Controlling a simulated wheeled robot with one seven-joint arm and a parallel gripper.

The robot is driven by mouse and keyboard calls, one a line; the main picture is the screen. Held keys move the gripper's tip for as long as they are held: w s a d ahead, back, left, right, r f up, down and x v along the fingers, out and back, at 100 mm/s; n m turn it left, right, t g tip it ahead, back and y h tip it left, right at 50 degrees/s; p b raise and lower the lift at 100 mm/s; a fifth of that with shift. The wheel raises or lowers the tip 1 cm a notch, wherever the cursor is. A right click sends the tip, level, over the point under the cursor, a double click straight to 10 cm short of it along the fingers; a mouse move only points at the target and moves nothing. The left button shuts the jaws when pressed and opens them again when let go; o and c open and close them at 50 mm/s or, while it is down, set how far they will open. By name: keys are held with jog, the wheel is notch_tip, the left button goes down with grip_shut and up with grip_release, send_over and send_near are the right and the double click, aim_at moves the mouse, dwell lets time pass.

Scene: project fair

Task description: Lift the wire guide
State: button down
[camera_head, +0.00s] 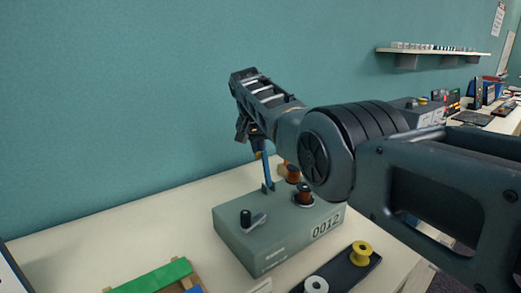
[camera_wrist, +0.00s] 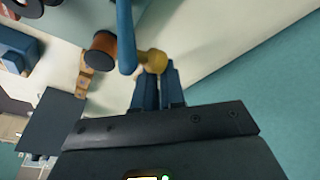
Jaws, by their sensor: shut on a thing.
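The wire guide (camera_head: 267,171) is a thin blue upright arm on the grey-green winder box (camera_head: 250,243). In the wrist view the guide (camera_wrist: 126,38) is a blue bar with a yellow knob (camera_wrist: 152,61) at its side. My gripper (camera_head: 256,143) points down at the top of the guide. In the wrist view my gripper's fingertips (camera_wrist: 158,72) are closed together on the yellow knob. The fingers partly hide the knob, and in the head view the grip itself is small and dark.
Copper-wire spools (camera_head: 303,196) stand on the box beside the guide. A black crank (camera_head: 246,218) is at its front left. A dark tray (camera_head: 343,270) with a yellow spool (camera_head: 361,253) lies in front. A green block (camera_head: 152,279) is at the lower left. The left tabletop is clear.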

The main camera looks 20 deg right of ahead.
jog(key=shift+s+a+f, duration=0.15)
jog(key=shift+a+f, duration=0.2)
jog(key=shift+a, duration=0.25)
jog(key=shift+s+a+f, duration=0.1)
jog(key=shift+a+f, duration=0.25)
jog(key=shift+a, duration=0.2)
jog(key=c, duration=1.3)
grip_release()
jog(key=shift+a, duration=0.15)
jog(key=shift+o, duration=0.2)
jog(key=shift+r, duration=0.1)
jog(key=d+v, duration=0.2)
jog(key=v, duration=0.6)
jog(key=shift+w+a+r, duration=0.3)
jog(key=shift+a+r, duration=0.1)
jog(key=shift+r, duration=0.15)
jog(key=shift+c, duration=0.5)
